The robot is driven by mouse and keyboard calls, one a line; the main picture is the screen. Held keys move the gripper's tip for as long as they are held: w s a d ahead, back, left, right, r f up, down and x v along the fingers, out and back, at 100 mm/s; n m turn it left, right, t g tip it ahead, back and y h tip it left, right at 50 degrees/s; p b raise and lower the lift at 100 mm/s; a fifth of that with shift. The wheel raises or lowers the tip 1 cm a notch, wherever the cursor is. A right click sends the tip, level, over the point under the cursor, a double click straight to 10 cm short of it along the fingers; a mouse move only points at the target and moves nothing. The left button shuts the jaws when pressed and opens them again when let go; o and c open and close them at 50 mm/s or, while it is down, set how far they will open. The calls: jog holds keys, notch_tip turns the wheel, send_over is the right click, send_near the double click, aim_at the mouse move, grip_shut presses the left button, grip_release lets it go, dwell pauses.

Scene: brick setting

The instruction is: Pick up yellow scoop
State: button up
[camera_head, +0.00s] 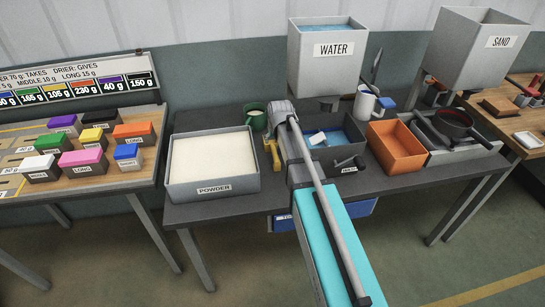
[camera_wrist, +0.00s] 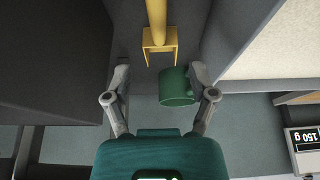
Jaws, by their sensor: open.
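The yellow scoop (camera_head: 275,158) is on the dark table, between the powder bin and my arm, partly hidden by my arm in the head view. In the wrist view the yellow scoop (camera_wrist: 160,44) shows at the top centre, with a straight bar running out of the frame and a squared, forked end. My gripper (camera_wrist: 160,74) is open and empty, its two fingers spread to either side below that end. The scoop is not between the fingertips in the picture. My fingertips cannot be made out in the head view.
A green mug (camera_wrist: 176,88) shows beside my right-hand finger; it is also behind the scoop in the head view (camera_head: 257,121). The powder bin (camera_head: 213,188) stands left of the scoop. A grey tray with blue contents (camera_head: 346,157) and an orange bin (camera_head: 396,147) stand right.

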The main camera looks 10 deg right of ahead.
aim_at(274, 148)
jog(key=shift+b+x, duration=2.2)
jog(key=shift+x, duration=0.5)
jog(key=shift+b+x, duration=2.35)
jog(key=shift+x, duration=0.25)
jog(key=shift+w+d, duration=0.1)
grip_shut()
